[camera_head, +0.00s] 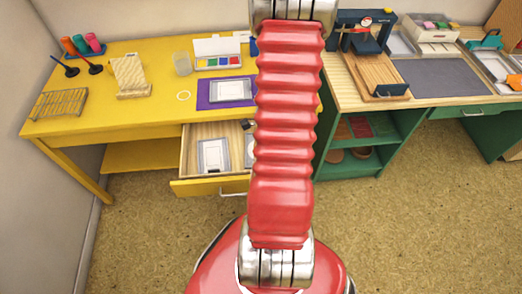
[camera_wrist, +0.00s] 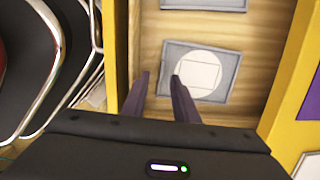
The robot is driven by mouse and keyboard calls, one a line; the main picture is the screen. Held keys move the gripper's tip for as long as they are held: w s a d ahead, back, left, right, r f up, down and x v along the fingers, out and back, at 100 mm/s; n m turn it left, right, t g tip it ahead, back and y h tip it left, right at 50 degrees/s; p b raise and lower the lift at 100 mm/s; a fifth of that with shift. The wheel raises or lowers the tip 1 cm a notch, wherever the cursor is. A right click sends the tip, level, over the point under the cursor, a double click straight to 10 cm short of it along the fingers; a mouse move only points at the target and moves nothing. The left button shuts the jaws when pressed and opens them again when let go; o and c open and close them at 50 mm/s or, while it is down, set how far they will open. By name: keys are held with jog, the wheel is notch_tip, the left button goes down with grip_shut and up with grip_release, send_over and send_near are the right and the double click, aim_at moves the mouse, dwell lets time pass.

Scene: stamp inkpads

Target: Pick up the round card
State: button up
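The round card (camera_wrist: 182,70) is a white disc in the open drawer, lying over a grey rectangular piece (camera_wrist: 231,67); a pale outlined rectangle shows on its face. In the head view, its right-hand spot in the drawer (camera_head: 200,178) is partly behind my arm. My gripper (camera_wrist: 159,76) is open and empty in the wrist view, with two dark fingers apart over the drawer's bare wood. The right fingertip overlaps the disc's left edge in the picture; I cannot tell its height or any contact. The gripper is hidden in the head view.
Another framed card (camera_head: 213,157) lies in the drawer at left. The yellow desk (camera_head: 130,88) above holds a purple mat (camera_head: 204,98), paint set, glass, wooden stand and rack. Drawer walls flank the gripper. A green bench (camera_head: 335,158) stands right.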

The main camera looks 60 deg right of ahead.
jog(key=shift+w+f, duration=0.2)
jog(key=shift+f, duration=1.1)
jog(key=shift+w+f, duration=0.2)
jog(key=shift+f, duration=1.05)
jog(key=shift+c, duration=0.4)
grip_shut()
